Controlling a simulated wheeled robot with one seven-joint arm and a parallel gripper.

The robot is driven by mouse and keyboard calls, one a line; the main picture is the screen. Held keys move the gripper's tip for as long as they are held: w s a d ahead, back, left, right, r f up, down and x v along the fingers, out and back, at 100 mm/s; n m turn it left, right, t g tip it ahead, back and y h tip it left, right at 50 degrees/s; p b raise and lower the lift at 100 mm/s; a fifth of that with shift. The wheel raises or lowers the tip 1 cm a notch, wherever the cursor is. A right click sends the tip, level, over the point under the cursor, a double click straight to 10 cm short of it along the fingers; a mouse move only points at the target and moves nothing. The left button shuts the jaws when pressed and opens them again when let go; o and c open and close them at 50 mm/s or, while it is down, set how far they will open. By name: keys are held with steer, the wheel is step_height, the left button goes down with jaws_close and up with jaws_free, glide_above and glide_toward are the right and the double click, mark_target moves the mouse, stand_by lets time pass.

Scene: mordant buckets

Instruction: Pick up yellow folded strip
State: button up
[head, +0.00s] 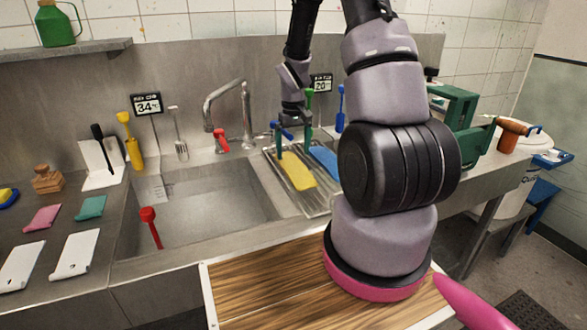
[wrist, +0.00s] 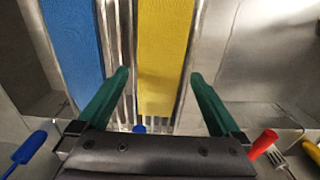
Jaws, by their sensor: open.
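The yellow folded strip (head: 297,172) lies on a ribbed metal drain rack to the right of the sink basin. In the wrist view the yellow strip (wrist: 165,50) runs away from my gripper, its near end between the two green fingers. My gripper (wrist: 159,76) is open and empty, with a finger on either side of the strip and a gap on both sides. In the head view my gripper (head: 294,148) is over the far end of the strip. I cannot tell how far the fingertips are above the rack.
A blue strip (head: 324,161) lies on the drain rack (head: 312,205) right of the yellow one; it shows left in the wrist view (wrist: 75,40). A faucet (head: 246,115) stands left of my gripper. The sink basin (head: 205,210) holds a red-headed tool (head: 149,215).

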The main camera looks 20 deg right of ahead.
mark_target(293, 165)
step_height(293, 165, down, 5)
steer(key=shift+w+r, duration=0.1)
steer(key=shift+r, duration=0.1)
steer(key=c, duration=1.2)
steer(key=shift+r, duration=0.15)
